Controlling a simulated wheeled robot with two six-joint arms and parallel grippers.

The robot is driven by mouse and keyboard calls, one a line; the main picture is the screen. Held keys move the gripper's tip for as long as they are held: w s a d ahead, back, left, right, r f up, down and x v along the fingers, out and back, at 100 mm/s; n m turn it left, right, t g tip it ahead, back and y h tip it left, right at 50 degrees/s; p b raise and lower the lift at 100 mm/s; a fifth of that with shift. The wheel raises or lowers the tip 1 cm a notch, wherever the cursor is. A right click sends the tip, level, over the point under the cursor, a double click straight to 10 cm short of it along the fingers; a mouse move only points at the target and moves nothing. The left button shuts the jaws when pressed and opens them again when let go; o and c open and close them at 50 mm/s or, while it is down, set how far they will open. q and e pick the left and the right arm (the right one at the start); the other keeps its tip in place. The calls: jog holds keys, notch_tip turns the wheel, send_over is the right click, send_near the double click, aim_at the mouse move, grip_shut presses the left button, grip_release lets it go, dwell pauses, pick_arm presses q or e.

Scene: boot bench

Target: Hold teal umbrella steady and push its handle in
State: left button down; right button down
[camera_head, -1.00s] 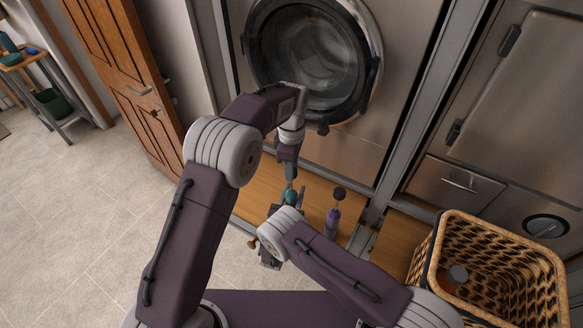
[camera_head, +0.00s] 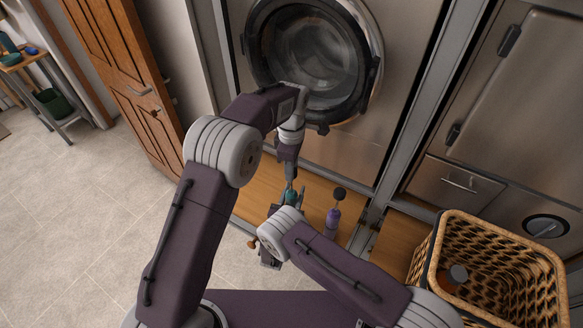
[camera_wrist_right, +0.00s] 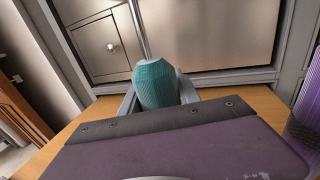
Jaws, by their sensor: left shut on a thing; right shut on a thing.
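The teal umbrella (camera_head: 291,197) is a small patch of teal at the wooden ledge in the head view. In the right wrist view its ribbed teal body (camera_wrist_right: 157,84) stands up between the grey fingers of my right gripper (camera_wrist_right: 158,100), which is shut on it. My left gripper (camera_head: 290,184) reaches down from above and is shut at the teal umbrella; its fingertips are hard to make out. My right wrist covers the umbrella's lower part in the head view. A brown knob (camera_head: 252,244) shows beside that wrist; whether it belongs to the umbrella is unclear.
A purple umbrella (camera_head: 332,219) with a dark round knob stands close on the right. A woven basket (camera_head: 432,255) holding a dark-topped item is at the lower right. A washer door (camera_head: 370,85) and steel cabinets rise behind. Open tiled floor lies left.

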dwell(0.5)
pick_arm(q)
notch_tip(320, 180, down, 8)
jog(key=shift+r, duration=0.25)
jog(key=c, duration=1)
grip_release()
jog(key=shift+c, duration=0.2)
notch_tip(320, 180, up, 12)
jog(key=shift+r, duration=0.1)
